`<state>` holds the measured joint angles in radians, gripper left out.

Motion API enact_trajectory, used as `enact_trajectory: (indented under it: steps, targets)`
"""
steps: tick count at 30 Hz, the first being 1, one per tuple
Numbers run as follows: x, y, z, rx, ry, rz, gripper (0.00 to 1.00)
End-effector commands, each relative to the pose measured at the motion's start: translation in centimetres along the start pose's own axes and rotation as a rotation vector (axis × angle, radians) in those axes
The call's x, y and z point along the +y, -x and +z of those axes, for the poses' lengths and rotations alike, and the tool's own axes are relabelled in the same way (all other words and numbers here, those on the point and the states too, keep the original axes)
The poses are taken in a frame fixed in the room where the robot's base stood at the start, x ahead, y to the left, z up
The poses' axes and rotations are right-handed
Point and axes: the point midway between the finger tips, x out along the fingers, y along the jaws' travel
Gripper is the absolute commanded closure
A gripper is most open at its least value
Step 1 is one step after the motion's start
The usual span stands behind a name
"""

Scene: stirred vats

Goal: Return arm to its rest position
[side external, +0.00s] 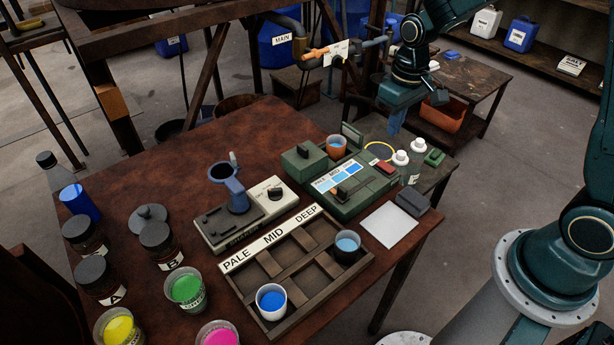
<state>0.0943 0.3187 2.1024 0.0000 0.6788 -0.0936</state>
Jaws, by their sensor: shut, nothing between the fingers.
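My gripper (394,128) hangs at the upper right of the table, fingers pointing down. It is shut and holds nothing. It appears above the area behind the green instrument (350,205); its exact height I cannot tell. A dark wooden tray (303,310) labelled PALE, MID and DEEP lies in front. A white cup with blue liquid (271,300) sits in its near part, at the PALE side. A dark cup with lighter blue liquid (347,246) sits at its right end, at the DEEP side.
A stirrer or balance unit (225,222) stands mid-table. Cups of green (186,289), yellow (118,328) and pink (218,335) liquid and several dark-lidded jars (94,272) crowd the left front. White bottles (412,165) stand near my gripper. A pale square (389,223) lies right.

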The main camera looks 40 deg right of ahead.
Motion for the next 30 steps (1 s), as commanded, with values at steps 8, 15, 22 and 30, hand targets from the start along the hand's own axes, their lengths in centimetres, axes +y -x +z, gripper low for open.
enact_trajectory:
  steps: [8, 15, 22, 30]
  targets:
    - [-0.9, 5.7, 2.5, 0.091, 0.002, 0.006, 1.00]
    - [-1.6, 9.8, 5.6, 0.168, 0.001, 0.009, 1.00]
    - [-2.3, 12.8, 8.9, 0.241, 0.002, 0.009, 1.00]
    - [-2.9, 15.4, 13.1, 0.327, 0.001, 0.006, 1.00]
